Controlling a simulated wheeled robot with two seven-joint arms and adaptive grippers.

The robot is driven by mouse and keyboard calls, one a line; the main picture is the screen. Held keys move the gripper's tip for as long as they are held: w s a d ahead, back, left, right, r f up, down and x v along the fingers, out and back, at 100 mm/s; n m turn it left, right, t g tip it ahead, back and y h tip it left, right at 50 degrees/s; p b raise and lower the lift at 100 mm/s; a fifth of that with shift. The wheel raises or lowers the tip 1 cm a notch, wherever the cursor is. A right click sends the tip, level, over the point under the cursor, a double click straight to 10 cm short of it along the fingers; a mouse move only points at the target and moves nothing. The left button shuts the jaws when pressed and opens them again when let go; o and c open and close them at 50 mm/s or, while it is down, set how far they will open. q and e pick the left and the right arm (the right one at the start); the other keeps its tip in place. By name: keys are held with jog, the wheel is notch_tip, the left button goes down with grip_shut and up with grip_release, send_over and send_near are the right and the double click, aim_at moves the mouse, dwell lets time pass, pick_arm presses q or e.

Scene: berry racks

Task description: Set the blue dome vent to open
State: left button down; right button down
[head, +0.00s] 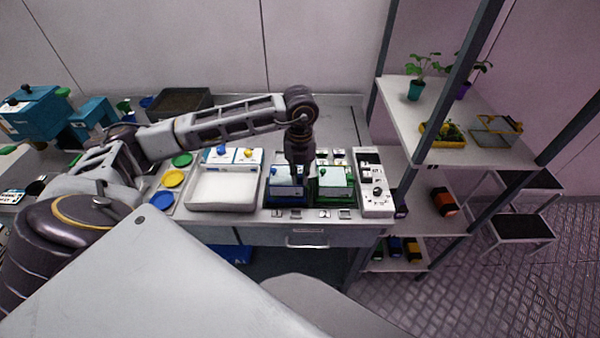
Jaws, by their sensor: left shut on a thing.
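The blue dome (283,190) is a small blue box-like cover on the bench, left of a similar green dome (338,186). My left arm reaches across from the left, and my left gripper (300,178) points straight down at the right part of the blue dome's top. It is shut on what seems to be the blue dome vent; the fingertips and the vent are small and dark, so the vent's setting cannot be read. My right gripper is not in view.
A white tray (222,196) stands left of the domes, and a white control panel (377,202) with knobs stands right of them. Yellow, green and blue round discs lie further left. A grey-posted shelf rack with potted plants (415,90) rises on the right.

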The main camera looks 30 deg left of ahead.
aim_at(300, 171)
pick_arm(q)
jog(key=shift+w+a+b, duration=0.35)
jog(key=shift+w+a, duration=0.15)
jog(key=shift+w, duration=0.35)
jog(key=shift+w+a+b, duration=0.35)
jog(key=shift+w+a, duration=0.15)
jog(key=shift+w, duration=0.3)
jog(key=c, duration=1.4)
grip_release()
jog(key=shift+c, duration=0.2)
notch_tip(300, 171, up, 12)
jog(key=shift+f, duration=0.1)
